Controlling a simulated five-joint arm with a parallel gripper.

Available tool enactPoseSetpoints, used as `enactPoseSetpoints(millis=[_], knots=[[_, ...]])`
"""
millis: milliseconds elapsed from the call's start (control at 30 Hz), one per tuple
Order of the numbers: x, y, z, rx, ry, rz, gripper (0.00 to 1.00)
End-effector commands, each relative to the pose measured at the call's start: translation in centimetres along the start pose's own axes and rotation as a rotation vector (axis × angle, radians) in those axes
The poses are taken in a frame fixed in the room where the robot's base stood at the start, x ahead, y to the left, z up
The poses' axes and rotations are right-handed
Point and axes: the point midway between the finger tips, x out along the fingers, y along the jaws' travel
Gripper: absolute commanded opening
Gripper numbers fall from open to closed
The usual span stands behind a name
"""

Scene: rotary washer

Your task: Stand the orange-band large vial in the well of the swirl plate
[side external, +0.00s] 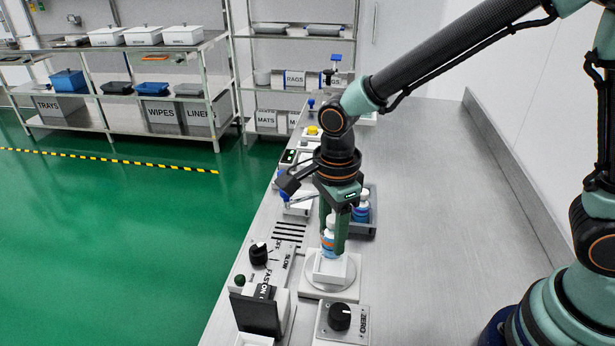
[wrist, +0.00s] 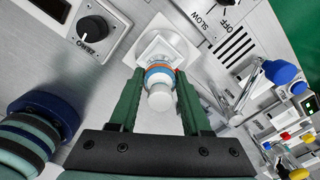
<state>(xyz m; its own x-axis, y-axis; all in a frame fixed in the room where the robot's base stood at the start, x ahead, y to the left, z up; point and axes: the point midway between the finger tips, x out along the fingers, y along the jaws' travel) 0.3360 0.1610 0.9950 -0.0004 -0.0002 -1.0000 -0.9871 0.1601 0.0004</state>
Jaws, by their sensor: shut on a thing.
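The orange-band vial (side external: 328,243) has a white cap, an orange band and blue on its body. It stands about upright between the fingers of my gripper (side external: 332,238), which is shut on it. In the wrist view the vial (wrist: 160,82) shows cap first between the fingertips of my gripper (wrist: 159,73). The swirl plate (side external: 318,291) is a white base with a round disc and a raised white square well, directly under the vial. It also shows in the wrist view (wrist: 181,48). The vial's lower end is at the well's top; I cannot tell how far inside it is.
A grey tray (side external: 368,230) with a blue-and-white vial (side external: 361,208) stands just behind my gripper. A black zero knob (side external: 340,316) is in front of the plate. A speed knob panel (side external: 262,258) is to its left. The bench's right side is clear.

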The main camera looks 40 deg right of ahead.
Motion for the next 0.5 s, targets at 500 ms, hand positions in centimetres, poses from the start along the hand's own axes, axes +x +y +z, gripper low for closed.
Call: enactPoseSetpoints(millis=[500], knots=[[4.2, 0.0, 0.0, 0.000, -0.001, -0.001, 0.00]])
